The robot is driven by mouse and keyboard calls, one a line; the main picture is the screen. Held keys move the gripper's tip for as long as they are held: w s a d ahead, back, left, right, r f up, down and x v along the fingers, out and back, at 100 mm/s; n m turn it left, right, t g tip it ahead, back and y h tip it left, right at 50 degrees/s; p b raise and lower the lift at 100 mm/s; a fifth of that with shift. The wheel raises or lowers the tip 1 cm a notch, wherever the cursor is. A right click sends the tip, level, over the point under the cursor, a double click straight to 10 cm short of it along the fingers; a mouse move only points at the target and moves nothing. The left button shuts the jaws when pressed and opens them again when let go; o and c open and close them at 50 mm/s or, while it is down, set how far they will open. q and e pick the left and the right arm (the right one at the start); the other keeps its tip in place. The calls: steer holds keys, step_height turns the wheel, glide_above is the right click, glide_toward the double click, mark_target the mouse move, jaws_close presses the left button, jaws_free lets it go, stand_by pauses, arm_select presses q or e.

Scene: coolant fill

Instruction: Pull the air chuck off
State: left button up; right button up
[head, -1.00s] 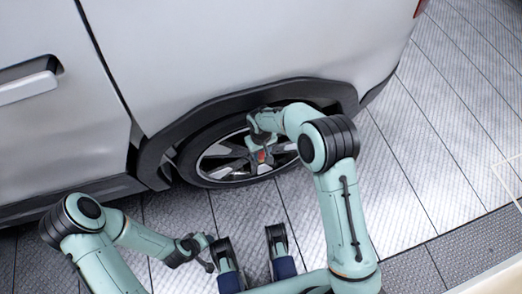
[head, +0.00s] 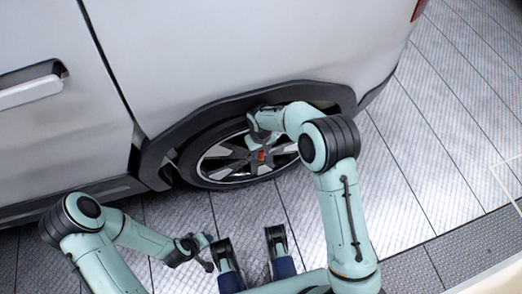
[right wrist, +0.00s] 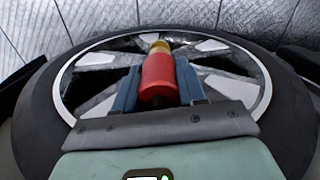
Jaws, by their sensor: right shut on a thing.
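The air chuck (right wrist: 158,78) is a red cylinder with a brass-coloured end (right wrist: 160,46), seen in the right wrist view. My right gripper (right wrist: 157,88) is shut on it, with one blue finger on each side. In the head view the chuck is a small red spot (head: 261,156) in front of the wheel (head: 222,152). The brass end points away from my gripper, over the spokes. I cannot tell whether it touches a valve, and no valve stem shows clearly. My left gripper (head: 207,253) is low in the head view, away from the wheel; its jaw opening is unclear.
The silver vehicle's body (head: 230,50) and dark wheel arch (head: 185,125) stand close above my right gripper. The tyre (right wrist: 35,110) surrounds the spokes. The tiled floor (head: 420,150) is clear to the right of the wheel.

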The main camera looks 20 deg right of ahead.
steer(key=shift+r+p, duration=1.05)
steer(key=shift+r, duration=0.8)
